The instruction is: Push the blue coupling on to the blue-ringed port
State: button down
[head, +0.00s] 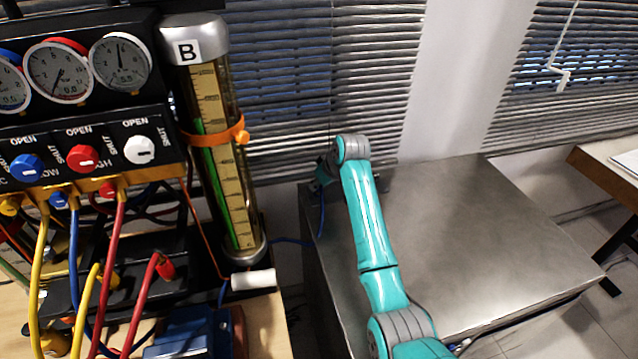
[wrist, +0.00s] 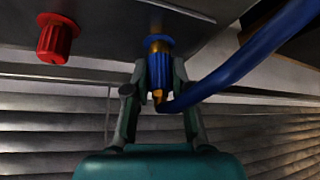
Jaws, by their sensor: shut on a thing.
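In the wrist view, the blue coupling (wrist: 160,72) is a ridged blue sleeve with a brass tip at its lower end. My gripper (wrist: 158,82) is shut on it, one finger on each side. Directly above it is the blue-ringed port (wrist: 158,41) on the underside of a dark panel. A little brass shows between ring and coupling. The two look in line and very close; I cannot tell how far the coupling sits on the port. A blue hose (wrist: 235,66) curves off to the right from below the coupling. In the head view the gripper and port are hidden.
A red knob-like fitting (wrist: 57,38) hangs from the panel left of the port. In the head view, a metal box (head: 480,235) stands behind my arm. The gauge panel (head: 85,125), cylinder B (head: 220,140) and several hoses crowd the left. Blinds hang behind.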

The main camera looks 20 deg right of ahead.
dwell(0.7)
jog(key=c, duration=1.2)
grip_release()
jog(key=shift+o, duration=0.5)
jog(key=o, duration=0.5)
